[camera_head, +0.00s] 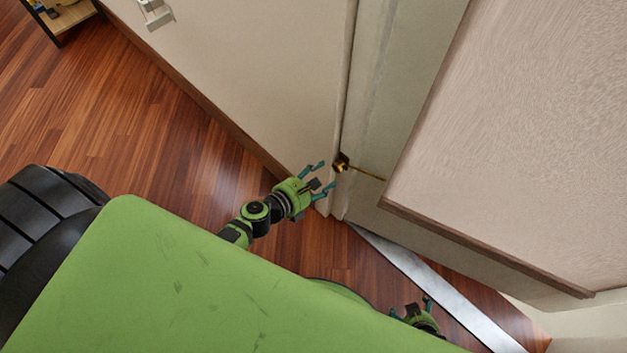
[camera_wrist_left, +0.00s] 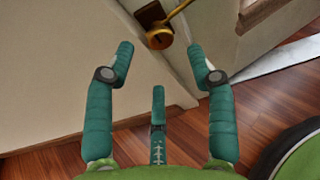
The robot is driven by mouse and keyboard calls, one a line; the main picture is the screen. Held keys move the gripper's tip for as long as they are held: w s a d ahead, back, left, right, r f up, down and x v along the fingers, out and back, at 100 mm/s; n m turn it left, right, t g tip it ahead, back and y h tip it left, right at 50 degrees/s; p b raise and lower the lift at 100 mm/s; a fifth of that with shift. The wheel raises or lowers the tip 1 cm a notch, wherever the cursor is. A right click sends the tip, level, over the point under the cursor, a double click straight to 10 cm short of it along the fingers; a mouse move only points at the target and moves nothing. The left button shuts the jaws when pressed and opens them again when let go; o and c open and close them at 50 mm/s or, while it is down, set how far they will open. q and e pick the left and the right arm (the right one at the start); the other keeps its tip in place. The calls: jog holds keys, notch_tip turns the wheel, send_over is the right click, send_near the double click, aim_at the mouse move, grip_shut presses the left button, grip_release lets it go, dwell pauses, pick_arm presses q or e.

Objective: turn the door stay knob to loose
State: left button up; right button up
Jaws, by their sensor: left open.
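The door stay knob (camera_head: 341,162) is a small brass piece on the edge of the door, with a thin brass rod running from it to the right. In the left wrist view the knob (camera_wrist_left: 159,38) is just beyond the fingertips, near the top middle. My left gripper (camera_head: 327,175) is open, just to the left of and below the knob, with its fingers pointing toward it. In the left wrist view the teal fingers of my left gripper (camera_wrist_left: 160,62) are spread apart and nothing is between them. My right gripper (camera_head: 412,306) is low in the head view, partly hidden by my green body.
The cream door (camera_head: 260,70) stands to the left of the frame (camera_head: 400,110). A pale metal threshold strip (camera_head: 430,280) crosses the wooden floor (camera_head: 110,110). A door handle (camera_head: 155,12) is at the top. A shelf (camera_head: 66,20) stands far at the top left.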

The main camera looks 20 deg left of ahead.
pick_arm(q)
jog(key=shift+v, duration=1.3)
